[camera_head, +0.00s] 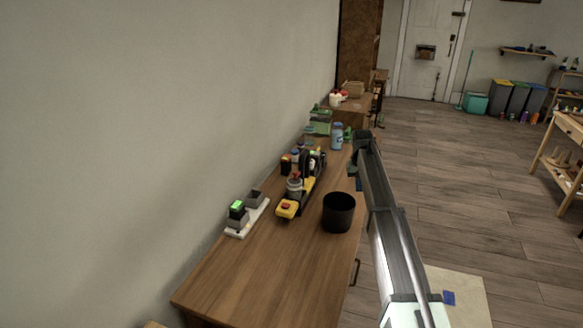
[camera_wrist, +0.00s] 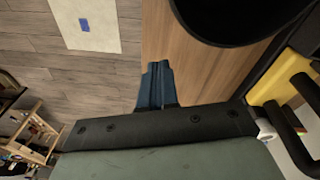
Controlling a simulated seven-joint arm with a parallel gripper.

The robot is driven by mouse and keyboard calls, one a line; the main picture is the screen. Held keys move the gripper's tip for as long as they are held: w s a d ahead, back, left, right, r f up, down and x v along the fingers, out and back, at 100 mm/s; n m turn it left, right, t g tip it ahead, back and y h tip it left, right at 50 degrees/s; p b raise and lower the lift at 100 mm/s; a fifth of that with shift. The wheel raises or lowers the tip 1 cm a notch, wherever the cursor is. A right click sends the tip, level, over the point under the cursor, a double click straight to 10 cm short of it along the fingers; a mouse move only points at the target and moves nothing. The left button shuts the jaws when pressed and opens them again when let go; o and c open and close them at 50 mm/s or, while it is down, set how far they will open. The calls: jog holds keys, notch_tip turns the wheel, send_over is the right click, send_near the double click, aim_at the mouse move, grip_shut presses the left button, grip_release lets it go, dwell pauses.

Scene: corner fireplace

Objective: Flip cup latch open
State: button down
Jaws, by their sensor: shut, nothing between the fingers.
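A black round cup (camera_head: 339,212) stands upright on the wooden table near its right edge. Its dark rounded form (camera_wrist: 235,18) also fills the upper right of the wrist view. I cannot make out a latch on it. My gripper (camera_head: 354,178) is at the table's right edge, beyond the black cup and nearer than the blue container. Its blue fingers (camera_wrist: 156,80) are together and empty, apart from both.
Left of the cup are a yellow box with a red button (camera_head: 287,208), several dark devices and a white strip with a green-lit switch (camera_head: 237,209). A wall runs along the left. The table front (camera_head: 270,285) is clear. Open floor lies right.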

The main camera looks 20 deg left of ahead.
jog(key=s+a+r+n+y, duration=0.1)
jog(key=a+r+n, duration=0.4)
jog(key=a, duration=0.3)
jog(key=s+a+r+n+g+y, duration=0.1)
jog(key=s+a+r+n+y, duration=0.1)
jog(key=a+r+n, duration=0.4)
jog(key=s+a+r+n+g+y, duration=0.1)
jog(key=a+r+n, duration=0.4)
jog(key=a, duration=0.6)
jog(key=shift+s+a+r+n+y, duration=0.2)
jog(key=shift+s+a+n+y, duration=0.15)
jog(key=shift+s, duration=0.4)
jog(key=shift+f, duration=0.15)
jog(key=x, duration=0.3)
jog(key=d+x, duration=0.1)
jog(key=x, duration=0.2)
jog(key=d+x, duration=0.1)
jog(key=x, duration=0.2)
jog(key=shift+f, duration=0.65)
jog(key=shift+w+d+f, duration=0.15)
jog(key=shift+d+f, duration=0.1)
jog(key=shift+d, duration=0.55)
